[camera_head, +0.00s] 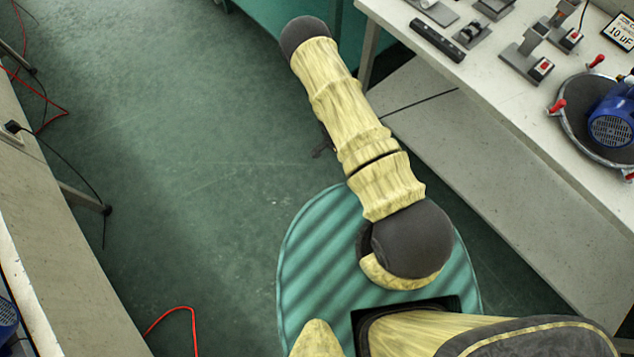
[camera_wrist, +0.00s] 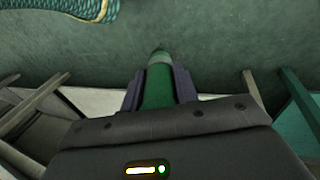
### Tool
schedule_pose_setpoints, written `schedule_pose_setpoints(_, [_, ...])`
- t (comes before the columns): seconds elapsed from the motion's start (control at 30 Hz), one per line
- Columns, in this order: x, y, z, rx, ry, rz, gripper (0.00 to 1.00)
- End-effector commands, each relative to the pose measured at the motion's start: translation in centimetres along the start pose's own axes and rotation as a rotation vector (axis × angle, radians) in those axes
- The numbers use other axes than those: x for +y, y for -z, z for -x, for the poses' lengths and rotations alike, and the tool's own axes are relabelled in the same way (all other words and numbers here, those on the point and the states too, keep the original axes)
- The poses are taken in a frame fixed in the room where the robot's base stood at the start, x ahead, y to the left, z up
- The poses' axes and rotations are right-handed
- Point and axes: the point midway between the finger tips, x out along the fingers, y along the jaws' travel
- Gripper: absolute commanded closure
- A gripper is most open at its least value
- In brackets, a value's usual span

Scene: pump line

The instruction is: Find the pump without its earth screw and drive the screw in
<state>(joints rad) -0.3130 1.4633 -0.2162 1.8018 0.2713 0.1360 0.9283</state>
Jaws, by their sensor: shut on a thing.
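In the wrist view my gripper (camera_wrist: 158,75) is shut on a green tool (camera_wrist: 158,90), a rounded shaft pointing away with a lighter band near its darker tip. It is held over the floor, clear of any bench. I cannot tell what kind of tip it has. In the head view a blue pump (camera_head: 612,118) sits on a dark round plate (camera_head: 570,125) on the right bench. Part of another blue thing, possibly a pump, shows at the lower left edge (camera_head: 7,318). Earth screws cannot be made out. My gripper is out of sight in the head view.
The right bench (camera_head: 500,95) carries a black bar (camera_head: 437,39), several small grey fixtures (camera_head: 527,62) and a "10 µF" sign (camera_head: 622,30). A left bench (camera_head: 60,260) runs alongside. Green floor (camera_head: 190,170) lies open between them, with red cables (camera_head: 178,310) at left.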

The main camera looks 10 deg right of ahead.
Motion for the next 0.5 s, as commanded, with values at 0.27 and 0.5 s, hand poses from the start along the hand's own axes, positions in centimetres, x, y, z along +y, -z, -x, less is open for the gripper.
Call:
schedule_pose_setpoints(0.27, [-2.2,-1.9,-7.7,-0.083,-0.145,-0.304,1.0])
schedule_pose_setpoints(0.5, [-4.0,-3.4,-12.9,-0.188,-0.279,-0.563,1.0])
